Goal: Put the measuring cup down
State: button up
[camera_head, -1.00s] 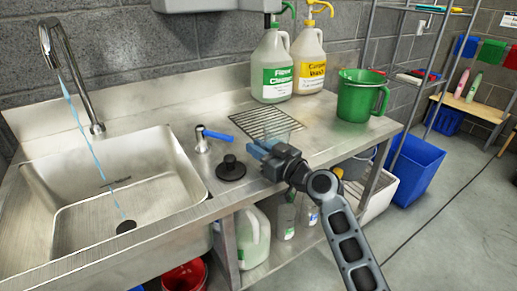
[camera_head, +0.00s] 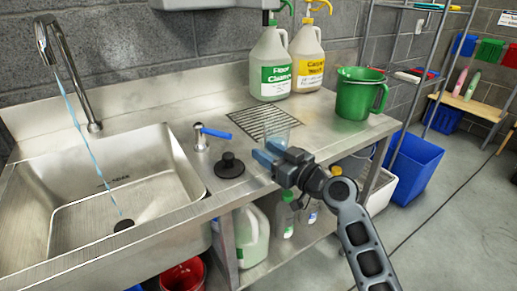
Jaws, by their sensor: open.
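A small clear cup, apparently the measuring cup (camera_head: 278,133), stands upright on the steel counter (camera_head: 315,127), by the front right corner of the drain grate. My gripper (camera_head: 265,153) has blue fingertips and is open, just in front of the cup, near the counter's front edge. The fingers overlap the cup's lower part in the picture. I cannot tell whether they touch it or are around it.
A black plunger-like stopper (camera_head: 229,165) and a blue-handled tap (camera_head: 208,134) stand left of my gripper. A green pitcher (camera_head: 359,93) is at the right. Two jugs, green-labelled (camera_head: 271,70) and yellow-labelled (camera_head: 307,63), stand behind. The sink (camera_head: 110,200) has running water.

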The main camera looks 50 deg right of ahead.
jog(key=s+b, duration=0.1)
jog(key=s, duration=0.6)
jog(key=shift+s+a, duration=0.35)
jog(key=shift+s, duration=0.05)
jog(key=s+a+f+m+g+h, duration=0.1)
jog(key=s+a+f+m+g, duration=0.15)
jog(key=s+a+f, duration=0.8)
jog(key=s+a+r+n+y, duration=0.1)
jog(key=s+a+r, duration=0.2)
jog(key=s+a, duration=0.2)
jog(key=s+a+r+n+y, duration=0.1)
jog(key=s+a, duration=0.5)
jog(key=s, duration=0.6)
notch_tip(320, 180, up, 3)
jog(key=shift+s+f+n+g+y, duration=0.1)
jog(key=shift+s+n+g+y, duration=0.2)
jog(key=shift+n, duration=0.45)
jog(key=shift+w, duration=0.1)
